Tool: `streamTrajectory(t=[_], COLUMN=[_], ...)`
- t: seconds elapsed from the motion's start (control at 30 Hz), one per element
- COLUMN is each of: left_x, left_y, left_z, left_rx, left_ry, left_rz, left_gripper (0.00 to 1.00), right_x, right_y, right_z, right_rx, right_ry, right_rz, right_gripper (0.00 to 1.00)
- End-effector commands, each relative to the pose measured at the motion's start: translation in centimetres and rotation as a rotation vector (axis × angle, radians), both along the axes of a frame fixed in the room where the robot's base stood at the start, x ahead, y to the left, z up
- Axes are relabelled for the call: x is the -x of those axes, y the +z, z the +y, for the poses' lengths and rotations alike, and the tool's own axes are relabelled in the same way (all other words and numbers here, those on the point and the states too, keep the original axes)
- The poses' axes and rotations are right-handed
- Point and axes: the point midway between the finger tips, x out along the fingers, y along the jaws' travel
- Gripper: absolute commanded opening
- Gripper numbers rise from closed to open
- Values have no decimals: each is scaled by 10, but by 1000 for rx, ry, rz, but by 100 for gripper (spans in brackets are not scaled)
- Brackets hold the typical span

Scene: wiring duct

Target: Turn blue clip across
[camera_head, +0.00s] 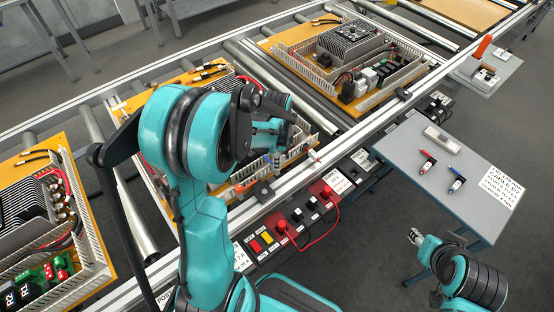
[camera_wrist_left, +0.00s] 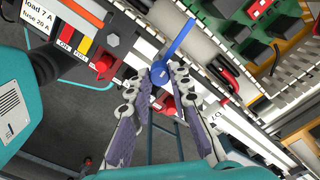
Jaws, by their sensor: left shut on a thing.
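The blue clip (camera_wrist_left: 181,39) shows in the left wrist view as a round head with a long flat tab slanting up and right. Its head sits between the fingertips of my left gripper (camera_wrist_left: 160,82), which is shut on it. Beside it runs a white slotted duct wall (camera_wrist_left: 235,52).
Another wired panel (camera_head: 345,60) lies to the right on the conveyor, and one more panel (camera_head: 45,220) lies at left. A grey side table (camera_head: 400,150) holds a red and a blue marker-like item and a sign.

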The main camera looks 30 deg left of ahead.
Motion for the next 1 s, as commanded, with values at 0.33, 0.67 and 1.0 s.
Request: streamTrajectory(t=[0.33,0.67,1.0], left_x=[0,0,0], left_y=[0,0,16], left_z=[0,0,0], left_rx=[0,0,0], left_ry=[-10,-10,-9], left_rz=[0,0,0], left_gripper=[0,41,41], right_x=[0,0,0], right_y=[0,0,0], right_z=[0,0,0], right_rx=[0,0,0], right_ry=[0,0,0], right_rz=[0,0,0], right_gripper=[40,40,40])
